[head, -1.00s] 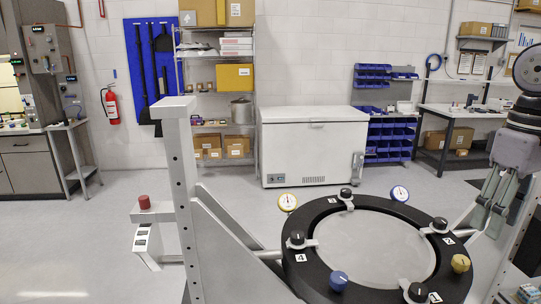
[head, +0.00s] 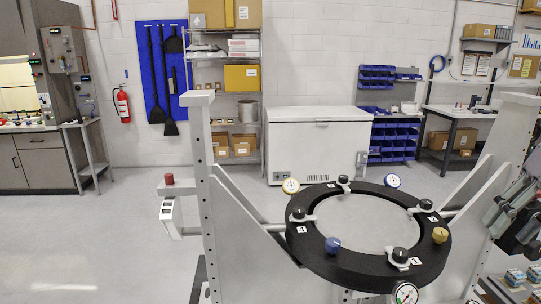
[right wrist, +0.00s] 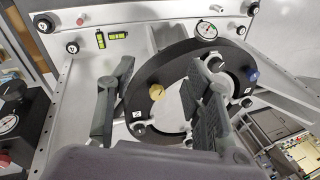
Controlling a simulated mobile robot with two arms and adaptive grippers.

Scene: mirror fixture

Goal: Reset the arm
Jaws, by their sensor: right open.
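The mirror fixture's black ring (head: 350,268) surrounds a pale round centre and carries black clamp knobs, a blue knob (head: 333,245) and a yellow knob (head: 440,235). My right gripper (head: 510,208) is at the right edge of the head view, beside the fixture's right upright and apart from the ring. In the right wrist view the two fingers of my right gripper (right wrist: 163,75) are wide apart with nothing between them. The ring (right wrist: 150,75) and yellow knob (right wrist: 157,92) show beyond them. My left gripper is out of view.
Grey uprights (head: 207,170) with slanted braces flank the ring. A red button (head: 169,179) sits on a bracket at the left. Several gauges surround the ring, one (head: 405,293) at the front. A white chest freezer (head: 318,140) stands behind. Floor at the left is clear.

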